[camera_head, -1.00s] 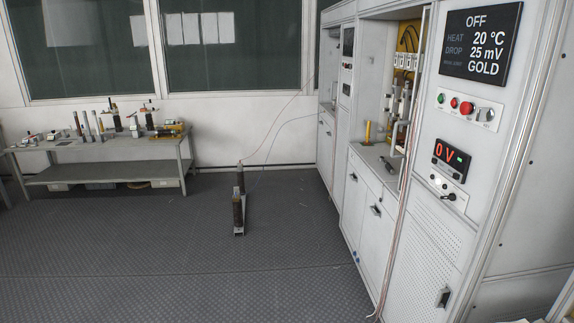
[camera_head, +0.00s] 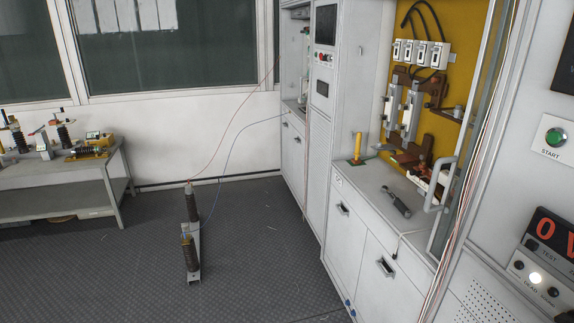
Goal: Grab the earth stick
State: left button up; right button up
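A yellow upright stick (camera_head: 357,147) stands on a small dark base at the back left of the grey cabinet counter. A dark grey handled tool (camera_head: 397,203) lies on the same counter, nearer the front. I cannot tell for certain which of them is the earth stick. Neither of my grippers is in view, and nothing is seen being held.
The counter (camera_head: 375,180) is in an open test bay with a yellow back panel (camera_head: 452,70). A control panel (camera_head: 545,260) is at right. A post-like insulator fixture (camera_head: 191,240) with wires stands on the floor. A workbench (camera_head: 65,175) is at left.

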aim_at(356, 160)
jog(key=i+z, duration=0.25)
jog(key=i, duration=0.2)
jog(key=i+z, duration=0.3)
jog(key=i, duration=0.15)
